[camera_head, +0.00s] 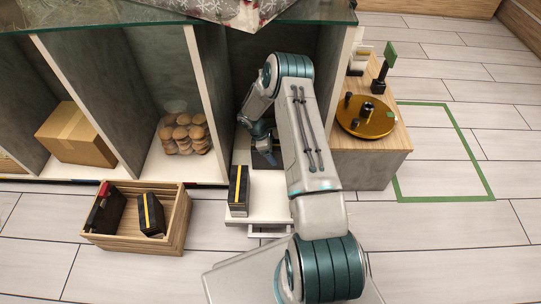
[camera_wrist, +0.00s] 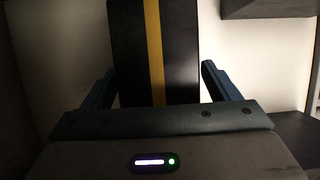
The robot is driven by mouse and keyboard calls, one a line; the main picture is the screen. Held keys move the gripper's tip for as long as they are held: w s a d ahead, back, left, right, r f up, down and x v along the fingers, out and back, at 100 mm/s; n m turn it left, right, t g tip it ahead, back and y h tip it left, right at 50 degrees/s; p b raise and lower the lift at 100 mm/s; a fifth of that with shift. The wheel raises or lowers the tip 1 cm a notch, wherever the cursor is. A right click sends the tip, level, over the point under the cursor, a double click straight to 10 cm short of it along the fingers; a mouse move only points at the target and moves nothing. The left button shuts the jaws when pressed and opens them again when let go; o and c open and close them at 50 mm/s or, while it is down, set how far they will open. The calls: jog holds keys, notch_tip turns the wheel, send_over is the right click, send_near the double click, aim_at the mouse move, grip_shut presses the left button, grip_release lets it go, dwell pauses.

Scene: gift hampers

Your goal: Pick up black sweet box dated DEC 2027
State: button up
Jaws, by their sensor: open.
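A black box with a yellow stripe (camera_wrist: 180,50) stands between the two blue fingers of my gripper (camera_wrist: 157,82) in the wrist view. The fingers are open, with a gap on each side of the box. In the head view my gripper (camera_head: 261,137) reaches into the shelf compartment, at a dark box (camera_head: 267,159) partly hidden by my arm. Another black box with a yellow stripe (camera_head: 239,190) stands in front on the white pull-out surface (camera_head: 270,203). No date is readable on any box.
A wooden crate (camera_head: 135,243) on the floor holds a black striped box (camera_head: 151,214) and a black-and-red item (camera_head: 105,209). Compartment walls stand close on both sides of my arm. A wooden cabinet (camera_head: 362,166) with a round gold tray (camera_head: 378,128) is at right.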

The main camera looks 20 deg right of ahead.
jog(key=shift+f, duration=0.25)
dwell(0.3)
jog(key=c, duration=1.3)
jog(key=shift+r, duration=0.1)
